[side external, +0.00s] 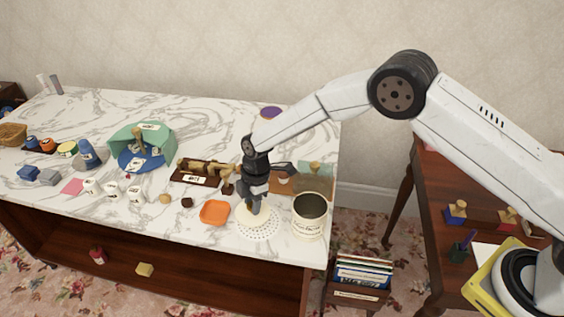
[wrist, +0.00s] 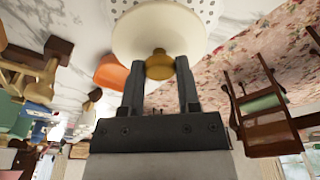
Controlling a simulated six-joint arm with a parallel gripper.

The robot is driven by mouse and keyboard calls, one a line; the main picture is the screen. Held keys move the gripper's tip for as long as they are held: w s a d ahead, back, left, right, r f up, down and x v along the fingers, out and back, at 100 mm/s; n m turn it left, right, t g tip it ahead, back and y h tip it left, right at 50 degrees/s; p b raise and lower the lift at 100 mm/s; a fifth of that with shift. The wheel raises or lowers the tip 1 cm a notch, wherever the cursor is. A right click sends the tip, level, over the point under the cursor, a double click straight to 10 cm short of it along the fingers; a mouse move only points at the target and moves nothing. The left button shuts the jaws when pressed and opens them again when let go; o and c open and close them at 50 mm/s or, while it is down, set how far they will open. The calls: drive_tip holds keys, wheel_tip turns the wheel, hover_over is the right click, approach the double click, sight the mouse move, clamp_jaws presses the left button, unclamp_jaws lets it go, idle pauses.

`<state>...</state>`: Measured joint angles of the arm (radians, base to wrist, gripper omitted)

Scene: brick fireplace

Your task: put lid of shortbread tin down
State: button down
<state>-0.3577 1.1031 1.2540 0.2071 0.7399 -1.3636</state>
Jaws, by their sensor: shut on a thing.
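My gripper (side external: 256,207) points down near the front edge of the marble table. It is shut on the brass knob (wrist: 159,62) of the round cream lid (wrist: 160,32). In the side view the lid (side external: 247,217) shows partly behind my fingers, over a white dotted doily (side external: 258,234). The lid looks roughly level and at or very near the doily; I cannot tell whether it touches. The cream shortbread tin (side external: 310,228) stands upright and open just right of the doily, with its dark inside showing.
An orange dish (side external: 214,212) sits close left of the doily. A dark wooden stand with brass parts (side external: 205,172) lies behind it. White cups (side external: 112,189) and small items fill the left. The table's front edge (side external: 230,255) is close. A file box (side external: 358,282) stands below right.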

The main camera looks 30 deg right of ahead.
drive_tip(key=shift+f, duration=1.45)
drive_tip(key=shift+f, duration=0.1)
drive_tip(key=shift+c, duration=1.6)
unclamp_jaws()
wheel_tip(320, 180, up, 12)
drive_tip(key=d, duration=0.1)
drive_tip(key=shift+d, duration=0.4)
drive_tip(key=shift+s, duration=0.1)
